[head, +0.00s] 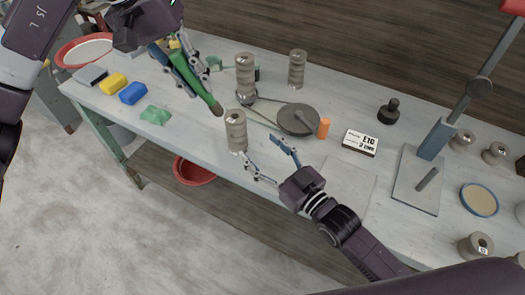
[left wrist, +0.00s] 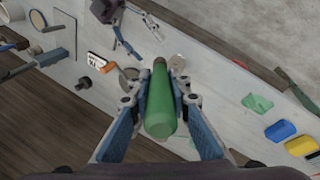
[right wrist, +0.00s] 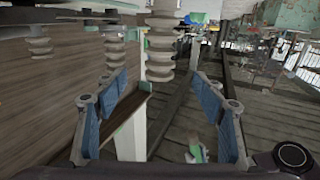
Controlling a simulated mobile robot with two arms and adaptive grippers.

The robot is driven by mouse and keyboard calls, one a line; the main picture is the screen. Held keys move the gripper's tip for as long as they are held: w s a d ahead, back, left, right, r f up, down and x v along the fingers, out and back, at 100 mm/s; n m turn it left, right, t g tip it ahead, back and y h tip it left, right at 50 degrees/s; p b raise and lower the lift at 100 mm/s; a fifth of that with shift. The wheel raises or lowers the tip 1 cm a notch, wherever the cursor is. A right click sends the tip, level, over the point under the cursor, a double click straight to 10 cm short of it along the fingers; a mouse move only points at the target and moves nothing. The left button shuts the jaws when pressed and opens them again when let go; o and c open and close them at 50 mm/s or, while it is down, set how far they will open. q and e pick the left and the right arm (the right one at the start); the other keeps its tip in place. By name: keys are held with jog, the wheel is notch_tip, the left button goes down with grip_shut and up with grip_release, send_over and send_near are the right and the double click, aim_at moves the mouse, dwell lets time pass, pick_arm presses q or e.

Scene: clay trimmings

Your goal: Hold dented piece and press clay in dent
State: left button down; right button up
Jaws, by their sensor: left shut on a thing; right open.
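A ribbed grey-beige clay piece (head: 235,132) stands upright near the table's front edge. Two similar ribbed pieces stand behind it, one at the centre back (head: 245,75) and one to its right (head: 297,70). I cannot make out a dent on any. My left gripper (head: 203,84) is shut on a green tapered tool (left wrist: 162,115) with a brownish tip, held above the table behind the front piece. My right gripper (head: 263,155) is open and empty, just right of the front piece. In the right wrist view, a ribbed piece (right wrist: 160,45) shows beyond and between the open fingers.
A lever press (head: 415,185) stands farther right. Yellow (head: 113,84) and blue (head: 133,93) blocks and a green crumpled piece (head: 155,115) lie left. A red bowl (head: 195,171) sits below.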

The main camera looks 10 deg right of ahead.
aim_at(242, 131)
jog(key=x, duration=1.1)
jog(key=shift+w+a, duration=0.2)
jog(key=shift+w, duration=0.05)
grip_shut()
